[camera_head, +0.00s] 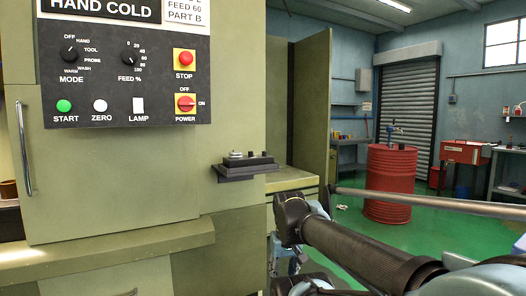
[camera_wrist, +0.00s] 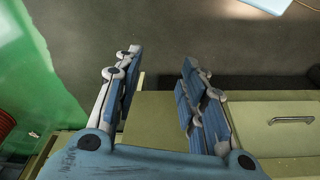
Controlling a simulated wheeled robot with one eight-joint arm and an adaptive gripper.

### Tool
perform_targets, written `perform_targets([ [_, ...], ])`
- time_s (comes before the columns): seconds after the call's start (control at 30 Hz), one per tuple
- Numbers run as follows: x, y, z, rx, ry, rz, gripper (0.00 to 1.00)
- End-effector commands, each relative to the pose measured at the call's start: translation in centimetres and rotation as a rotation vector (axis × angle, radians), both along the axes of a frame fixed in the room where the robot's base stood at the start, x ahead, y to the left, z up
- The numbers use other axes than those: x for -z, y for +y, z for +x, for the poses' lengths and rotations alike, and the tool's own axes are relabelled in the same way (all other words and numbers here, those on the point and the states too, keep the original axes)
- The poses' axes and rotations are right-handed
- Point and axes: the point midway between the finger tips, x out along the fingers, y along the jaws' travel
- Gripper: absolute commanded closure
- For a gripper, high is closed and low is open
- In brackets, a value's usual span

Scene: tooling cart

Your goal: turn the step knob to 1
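No knob marked "step" is readable in either view. In the head view, the dark control panel (camera_head: 125,108) carries a black MODE knob (camera_head: 70,54) and a black FEED % knob (camera_head: 130,56). A small dark box (camera_head: 247,161) with a light round part on top sits on a bracket right of the panel; its markings are too small to read. My gripper (camera_wrist: 160,58) is open and empty in the wrist view, its two blue-padded fingers apart. My arm comes in from the lower right of the head view; the gripper's fingers are not clear there.
The panel also has a red STOP button (camera_head: 184,58), a red POWER switch (camera_head: 185,103), a green START button (camera_head: 64,106) and a LAMP switch (camera_head: 138,105). The olive cabinet (camera_head: 110,180) has a long handle (camera_head: 24,150). A red drum (camera_head: 390,180) stands behind on the green floor.

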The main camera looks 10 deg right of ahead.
Motion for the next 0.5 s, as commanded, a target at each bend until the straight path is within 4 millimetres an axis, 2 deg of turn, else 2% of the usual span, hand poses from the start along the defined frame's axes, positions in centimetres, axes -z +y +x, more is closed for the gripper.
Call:
perform_targets([
  [0.17,-6.1,-0.2,3.4,-0.036,0.017,-0.004,0.62],
  [0.5,-21.5,-0.2,12.4,-0.147,0.067,-0.014,0.62],
])
